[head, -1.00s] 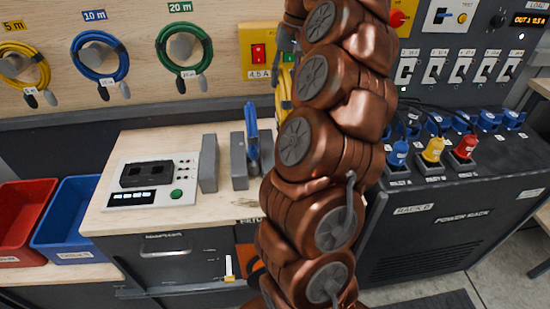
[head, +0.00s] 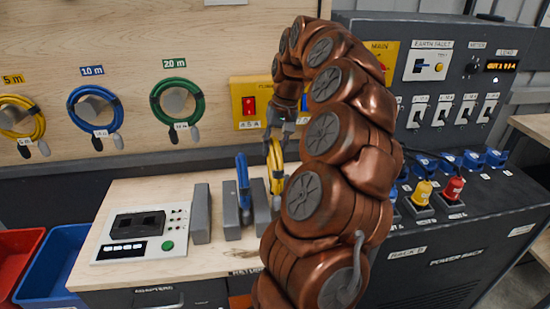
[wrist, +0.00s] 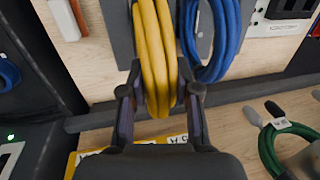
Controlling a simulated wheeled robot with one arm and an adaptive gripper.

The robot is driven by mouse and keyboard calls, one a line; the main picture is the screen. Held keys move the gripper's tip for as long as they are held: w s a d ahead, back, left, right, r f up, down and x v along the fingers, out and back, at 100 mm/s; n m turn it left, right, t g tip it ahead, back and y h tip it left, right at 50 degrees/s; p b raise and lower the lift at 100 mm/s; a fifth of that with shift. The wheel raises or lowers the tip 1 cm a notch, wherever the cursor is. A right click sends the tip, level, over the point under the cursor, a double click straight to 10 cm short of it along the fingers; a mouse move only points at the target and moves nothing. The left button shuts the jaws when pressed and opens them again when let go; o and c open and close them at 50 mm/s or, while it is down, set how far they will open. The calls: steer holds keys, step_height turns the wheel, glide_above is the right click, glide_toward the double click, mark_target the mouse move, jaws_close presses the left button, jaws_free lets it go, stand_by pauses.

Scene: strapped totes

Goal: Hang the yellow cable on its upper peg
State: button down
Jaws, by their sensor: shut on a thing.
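My gripper (head: 279,132) is shut on a looped yellow cable (head: 275,168), which hangs below it over the bench, just right of the upright blue cable (head: 243,182). In the wrist view, the yellow cable (wrist: 154,55) runs between the fingers of my gripper (wrist: 158,88). The wrist view also shows the blue cable (wrist: 216,45) close beside it. On the wall board, another yellow coil (head: 38,108) hangs on the peg (head: 14,117) under the "5 m" label. My arm hides part of the bench and wall right of the held cable.
Blue (head: 122,103) and green (head: 157,102) coils hang on neighbouring wall pegs. Grey upright slabs (head: 202,213) and a tester (head: 140,235) stand on the bench. A yellow switch box (head: 240,96) is behind my gripper. The power rack (head: 470,245) stands at right.

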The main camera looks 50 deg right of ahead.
steer(key=shift+s+f+p, duration=0.1)
steer(key=shift+f+p, duration=0.3)
steer(key=shift+f, duration=1.65)
steer(key=shift+f+b, duration=0.2)
steer(key=shift+b, duration=0.1)
steer(key=c, duration=0.8)
jaws_free()
steer(key=shift+c, duration=0.2)
steer(key=shift+r+p, duration=0.15)
steer(key=shift+p, duration=0.4)
